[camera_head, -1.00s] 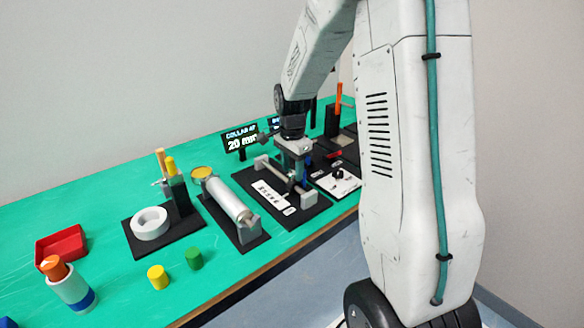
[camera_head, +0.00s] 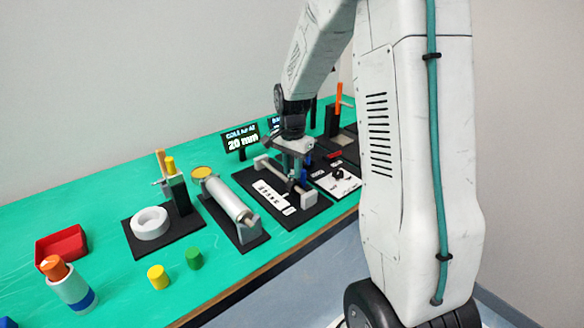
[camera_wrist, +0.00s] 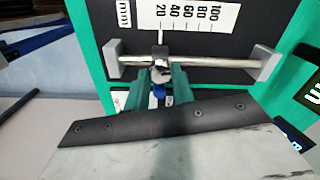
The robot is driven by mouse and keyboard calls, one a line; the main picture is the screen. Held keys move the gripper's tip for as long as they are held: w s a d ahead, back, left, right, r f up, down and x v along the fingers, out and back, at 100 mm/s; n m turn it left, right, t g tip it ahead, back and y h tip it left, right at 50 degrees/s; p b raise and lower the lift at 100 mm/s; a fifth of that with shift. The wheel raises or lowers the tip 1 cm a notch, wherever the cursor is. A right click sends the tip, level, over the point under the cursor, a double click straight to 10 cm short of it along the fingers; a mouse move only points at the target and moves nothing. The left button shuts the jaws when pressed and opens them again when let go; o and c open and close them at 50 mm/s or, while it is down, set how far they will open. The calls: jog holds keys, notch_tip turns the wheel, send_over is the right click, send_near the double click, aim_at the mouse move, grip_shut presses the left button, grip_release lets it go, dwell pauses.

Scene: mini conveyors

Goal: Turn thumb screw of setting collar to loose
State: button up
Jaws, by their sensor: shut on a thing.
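The setting collar (camera_wrist: 159,52) is a small dark grey block on a metal rod (camera_wrist: 215,61) held between two grey end blocks. In the wrist view it sits near the 20 end of the white scale (camera_wrist: 190,14). The fingers hide part of the screw. In the head view my gripper (camera_head: 298,172) is over the collar fixture, and the collar is largely hidden.
A display (camera_head: 241,141) reads "COLLAR AT 20 mm". The fixture's black base (camera_head: 310,213) lies between a grey cylinder stand (camera_head: 230,200) on the left and a white panel (camera_head: 336,182) on the right. The green table (camera_head: 95,198) is clear at the back left.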

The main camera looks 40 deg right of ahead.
jog(key=n, duration=0.4)
jog(key=shift+n, duration=0.3)
jog(key=n, duration=0.4)
jog(key=shift+n, duration=0.3)
jog(key=n, duration=0.9)
jog(key=shift+n, duration=0.3)
jog(key=o, duration=1)
